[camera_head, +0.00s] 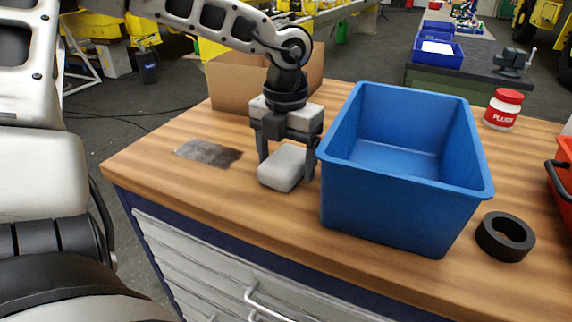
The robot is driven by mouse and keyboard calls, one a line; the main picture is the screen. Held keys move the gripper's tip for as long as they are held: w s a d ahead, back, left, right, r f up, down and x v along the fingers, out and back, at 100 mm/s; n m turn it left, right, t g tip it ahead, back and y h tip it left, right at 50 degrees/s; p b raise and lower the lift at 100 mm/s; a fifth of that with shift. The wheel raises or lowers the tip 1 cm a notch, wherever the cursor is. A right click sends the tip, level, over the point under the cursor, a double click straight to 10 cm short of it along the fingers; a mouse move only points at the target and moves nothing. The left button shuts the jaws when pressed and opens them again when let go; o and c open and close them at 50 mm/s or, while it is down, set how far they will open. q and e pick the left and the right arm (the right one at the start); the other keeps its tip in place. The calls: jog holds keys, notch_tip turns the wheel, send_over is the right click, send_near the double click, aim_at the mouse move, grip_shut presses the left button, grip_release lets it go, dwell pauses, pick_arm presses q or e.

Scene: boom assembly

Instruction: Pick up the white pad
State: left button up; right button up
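The white pad (282,168) is a pale rounded block on the wooden table, just left of the blue bin. My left gripper (287,167) points down over it, with one finger on each side of the pad. The fingers look spread, with a small gap visible at the left finger. The right finger is close to the pad and the bin wall, and I cannot tell whether it touches either. My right gripper is not in view.
The empty blue bin (338,190) stands directly right of my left gripper. A black ring (491,237), a white jar with a red lid (503,109) and a red container (562,175) are further right. A cardboard box (232,84) stands behind. A grey patch (209,152) lies left.

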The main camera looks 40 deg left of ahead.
aim_at(286, 157)
pick_arm(q)
jog(key=c, duration=0.7)
jog(key=shift+r, duration=0.1)
notch_tip(286, 157, up, 10)
jog(key=shift+f+b, duration=0.1)
jog(key=shift+b, duration=0.35)
jog(key=shift+o, duration=0.6)
jog(key=shift+c, duration=0.2)
